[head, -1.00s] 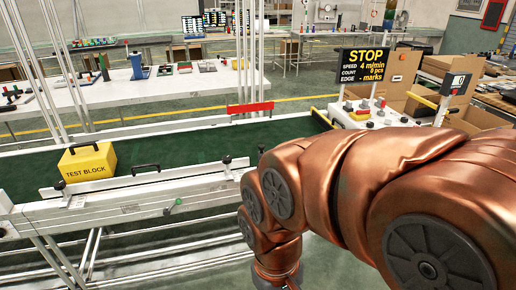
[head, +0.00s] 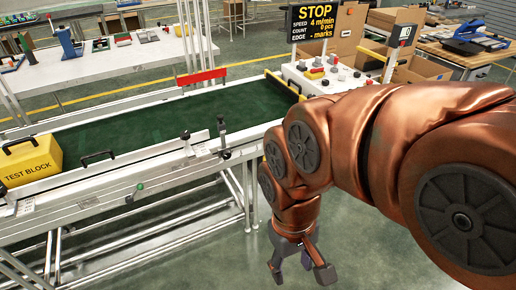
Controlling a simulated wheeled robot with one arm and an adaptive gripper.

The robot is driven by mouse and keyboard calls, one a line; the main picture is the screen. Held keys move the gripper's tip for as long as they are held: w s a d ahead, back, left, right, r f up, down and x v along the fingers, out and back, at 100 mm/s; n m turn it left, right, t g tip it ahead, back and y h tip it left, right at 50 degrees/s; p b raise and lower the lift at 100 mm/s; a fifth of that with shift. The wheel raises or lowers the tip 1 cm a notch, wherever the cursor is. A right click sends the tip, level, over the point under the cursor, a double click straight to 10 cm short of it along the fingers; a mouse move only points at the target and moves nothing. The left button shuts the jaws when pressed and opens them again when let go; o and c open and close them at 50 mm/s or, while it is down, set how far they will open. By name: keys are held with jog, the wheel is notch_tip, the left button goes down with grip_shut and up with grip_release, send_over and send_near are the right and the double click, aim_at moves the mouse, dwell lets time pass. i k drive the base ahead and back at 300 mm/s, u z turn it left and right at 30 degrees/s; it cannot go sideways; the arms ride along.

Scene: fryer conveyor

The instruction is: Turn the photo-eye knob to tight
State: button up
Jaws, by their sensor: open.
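My gripper (head: 301,277) hangs at the lower middle of the head view, pointing down over the floor in front of the conveyor. Its fingers are apart, with nothing seen between them. No knob is clearly marked as the photo-eye knob. Small dark fittings stand on the near conveyor rail, one (head: 185,135) beside another (head: 222,127). A small green knob (head: 139,187) sits on the rail's front face farther left. The white control panel (head: 318,88) with several coloured buttons stands behind my arm. My gripper is apart from all of these.
The green conveyor belt (head: 150,112) runs across the view, with a yellow test block (head: 30,165) at the left. A black sign reading STOP (head: 314,22) stands above the panel. Cardboard boxes (head: 385,25) are behind it. Floor right of the conveyor legs is clear.

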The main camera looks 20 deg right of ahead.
aim_at(227, 155)
jog(key=z, duration=0.25)
jog(key=k, duration=1.05)
jog(key=u, duration=1.05)
jog(key=i, duration=1)
jog(key=z, duration=0.05)
